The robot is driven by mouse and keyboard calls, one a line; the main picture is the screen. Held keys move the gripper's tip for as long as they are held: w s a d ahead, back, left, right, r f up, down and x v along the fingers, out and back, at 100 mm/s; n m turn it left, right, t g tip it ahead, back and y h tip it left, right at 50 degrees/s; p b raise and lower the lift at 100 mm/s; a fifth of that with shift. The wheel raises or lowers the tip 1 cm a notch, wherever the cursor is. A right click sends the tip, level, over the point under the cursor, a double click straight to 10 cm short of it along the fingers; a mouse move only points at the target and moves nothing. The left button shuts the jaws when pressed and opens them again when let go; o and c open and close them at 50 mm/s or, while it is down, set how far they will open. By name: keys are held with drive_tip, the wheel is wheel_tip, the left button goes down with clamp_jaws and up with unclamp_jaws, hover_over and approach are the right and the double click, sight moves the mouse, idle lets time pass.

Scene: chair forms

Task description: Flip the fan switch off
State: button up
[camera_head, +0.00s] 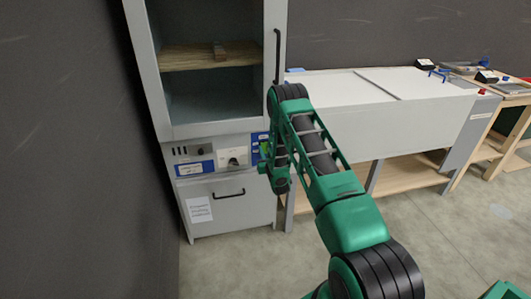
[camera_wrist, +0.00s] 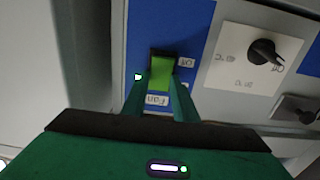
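The fan switch is a bright green rocker (camera_wrist: 161,74) in a black housing on a blue plate (camera_wrist: 192,22) in the wrist view. The upside-down label "Fan" (camera_wrist: 158,100) lies below it, and "Off" (camera_wrist: 185,62) is beside it. A small lit lamp (camera_wrist: 138,77) is at its left. My gripper (camera_wrist: 160,88) is right at the switch, its two dark green fingers apart on either side of it. Whether they touch it I cannot tell. In the head view my gripper (camera_head: 267,149) is at the right end of the cabinet's control panel, where my arm hides the switch.
A white plate with a black knob (camera_wrist: 266,53) is right of the switch. The grey cabinet (camera_head: 207,130) has a tall upper door with a handle (camera_head: 277,56) and a lower drawer handle (camera_head: 229,194). A white-topped bench (camera_head: 345,92) stands at right.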

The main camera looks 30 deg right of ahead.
drive_tip(key=shift+c, duration=0.7)
drive_tip(key=shift+f+t, duration=0.3)
drive_tip(key=shift+t, duration=0.3)
drive_tip(key=shift+f+t+h, duration=0.2)
drive_tip(key=shift+t+h, duration=0.1)
drive_tip(key=shift+t, duration=0.45)
drive_tip(key=shift+f+t+h, duration=0.2)
drive_tip(key=shift+t+h, duration=0.1)
drive_tip(key=shift+t, duration=0.45)
drive_tip(key=o, duration=1.1)
drive_tip(key=shift+s, duration=0.1)
drive_tip(key=shift+c, duration=0.2)
